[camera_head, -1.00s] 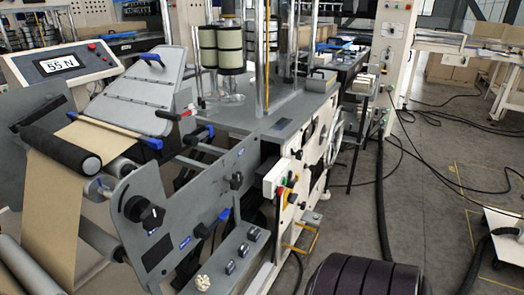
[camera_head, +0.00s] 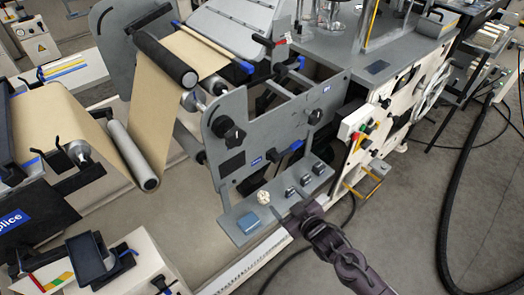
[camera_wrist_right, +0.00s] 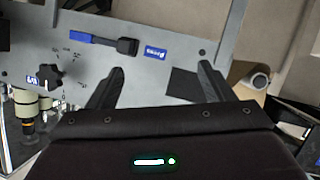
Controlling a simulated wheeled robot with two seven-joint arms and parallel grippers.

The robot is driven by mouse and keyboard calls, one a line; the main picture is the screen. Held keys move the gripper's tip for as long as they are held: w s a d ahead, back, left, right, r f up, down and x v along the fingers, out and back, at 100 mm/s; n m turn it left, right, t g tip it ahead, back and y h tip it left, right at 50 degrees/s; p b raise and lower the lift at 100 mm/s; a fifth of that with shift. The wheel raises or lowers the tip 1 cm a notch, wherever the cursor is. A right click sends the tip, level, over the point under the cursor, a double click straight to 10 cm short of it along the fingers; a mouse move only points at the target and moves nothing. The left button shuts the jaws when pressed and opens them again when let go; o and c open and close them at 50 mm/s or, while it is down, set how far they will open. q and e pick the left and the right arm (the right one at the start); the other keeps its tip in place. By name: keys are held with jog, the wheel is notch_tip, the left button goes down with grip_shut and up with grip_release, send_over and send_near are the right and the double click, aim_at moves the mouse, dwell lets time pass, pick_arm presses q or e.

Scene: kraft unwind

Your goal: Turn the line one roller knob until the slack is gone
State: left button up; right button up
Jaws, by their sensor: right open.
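A large black knob (camera_head: 235,137) is on the grey side plate (camera_head: 262,110), with a black lobed part against its upper left. A smaller black knob (camera_head: 315,116) sits further right; a star-shaped knob with dial marks (camera_wrist_right: 50,75) shows in the right wrist view. Brown kraft web (camera_head: 160,100) runs from a black roller (camera_head: 165,60) down to a grey roller (camera_head: 133,155). It looks fairly straight; I cannot judge its slack. My right gripper (camera_head: 303,208) is below the plate near the ledge; its fingers (camera_wrist_right: 161,82) are apart and empty. My left gripper is out of view.
A ledge (camera_head: 240,215) below the plate carries a blue block (camera_head: 248,222), a pale lumpy item (camera_head: 263,197) and small black switches (camera_head: 305,180). A blue handle (camera_head: 290,150) juts from the plate. A control box with coloured buttons (camera_head: 357,125) stands right.

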aim_at(237, 140)
jog(key=s+a+r+n+t+y+p, duration=0.15)
jog(key=a+r, duration=0.25)
jog(key=r, duration=0.6)
jog(key=a+r+n+y+p, duration=0.1)
jog(key=a+r+n+y, duration=0.2)
jog(key=r, duration=0.8)
pick_arm(q)
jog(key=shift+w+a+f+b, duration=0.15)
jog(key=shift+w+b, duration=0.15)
jog(key=shift+b, duration=1.5)
pick_arm(e)
jog(key=shift+m+y, duration=0.25)
jog(key=shift+m, duration=0.3)
jog(key=shift+s+a+r+x, duration=0.1)
jog(key=shift+x, duration=1.65)
jog(key=shift+s+a+r+x, duration=0.1)
jog(key=shift+x, duration=1.6)
jog(key=shift+a+r+x, duration=0.1)
jog(key=shift+x, duration=1.65)
jog(key=shift+s, duration=0.1)
